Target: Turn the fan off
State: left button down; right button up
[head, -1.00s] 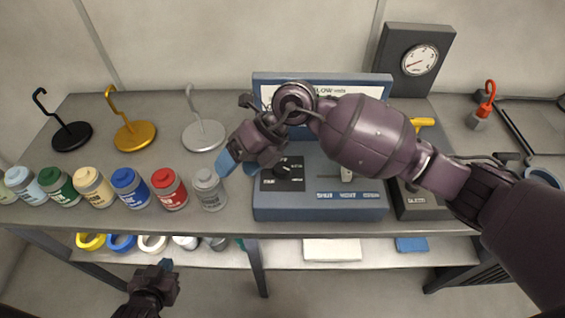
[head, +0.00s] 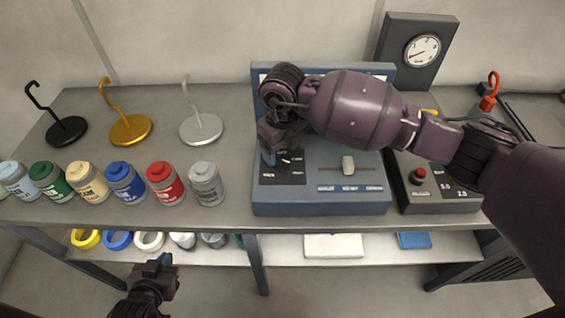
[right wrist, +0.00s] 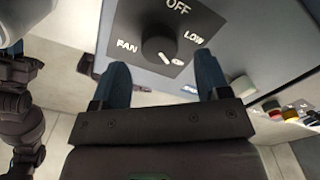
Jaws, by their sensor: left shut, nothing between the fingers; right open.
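The fan dial is a round black knob (right wrist: 158,47) on a dark plate (head: 284,177) at the left of the blue console (head: 322,207). In the right wrist view the plate reads FAN, OFF and LOW. A white mark shows on the knob's side away from OFF, near a third, unclear label. My right gripper (head: 269,157) is over the plate's upper left. In the right wrist view its blue fingers (right wrist: 160,72) are apart and empty, with the knob beyond and between them; contact is not visible. My left gripper (head: 164,262) is shut and empty, low in front of the table.
The console has a pale slider (head: 348,165) right of the dial. A grey box with a red button (head: 419,176) stands beside it. Several paint cans, such as the grey one (head: 206,186), line the left front. A gauge (head: 422,50) stands behind. My right arm covers part of the console.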

aim_at(283, 159)
jog(key=shift+f+b, duration=0.8)
jog(key=shift+f, duration=1.1)
jog(key=c, duration=0.9)
